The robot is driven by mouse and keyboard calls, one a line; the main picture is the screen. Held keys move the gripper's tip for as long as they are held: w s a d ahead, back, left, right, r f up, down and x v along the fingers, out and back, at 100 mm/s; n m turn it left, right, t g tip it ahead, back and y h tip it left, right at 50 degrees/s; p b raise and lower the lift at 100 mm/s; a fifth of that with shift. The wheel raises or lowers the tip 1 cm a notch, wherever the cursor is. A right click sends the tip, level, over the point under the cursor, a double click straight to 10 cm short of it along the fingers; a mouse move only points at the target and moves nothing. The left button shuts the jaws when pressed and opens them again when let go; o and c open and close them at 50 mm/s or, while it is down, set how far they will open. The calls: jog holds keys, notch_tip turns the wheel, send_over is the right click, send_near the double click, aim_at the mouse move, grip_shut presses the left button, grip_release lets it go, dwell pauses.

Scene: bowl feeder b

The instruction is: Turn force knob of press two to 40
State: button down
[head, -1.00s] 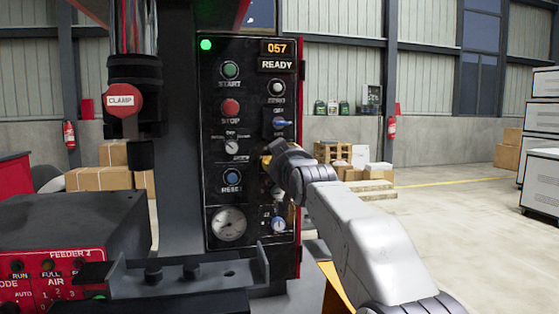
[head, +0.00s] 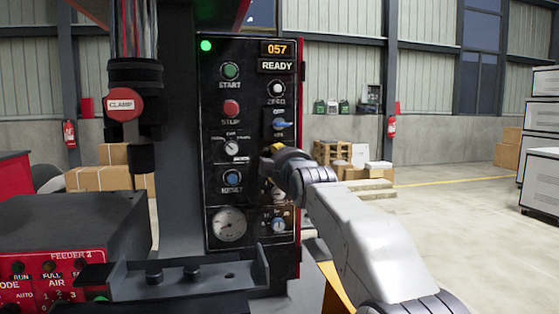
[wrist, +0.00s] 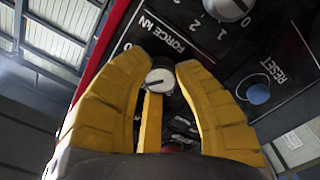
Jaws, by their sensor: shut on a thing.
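In the head view, my gripper (head: 267,162) is at the right side of the press's black control panel (head: 252,205) and hides the knob. The panel's orange display (head: 276,48) reads 057, and the display below it (head: 277,66) reads READY. The scale value at the knob's pointer cannot be read.
A blue reset button (wrist: 258,94) and a larger numbered knob (wrist: 228,8) are close to my fingers. A round gauge (head: 229,224) is lower on the panel. A dark bracket (head: 190,272) juts out below. Open floor lies to the right.

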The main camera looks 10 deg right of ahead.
jog(key=shift+n, duration=3.7)
jog(key=c, duration=0.9)
grip_release()
jog(key=shift+w+d, duration=0.1)
jog(key=shift+o, duration=0.2)
jog(key=s, duration=1.2)
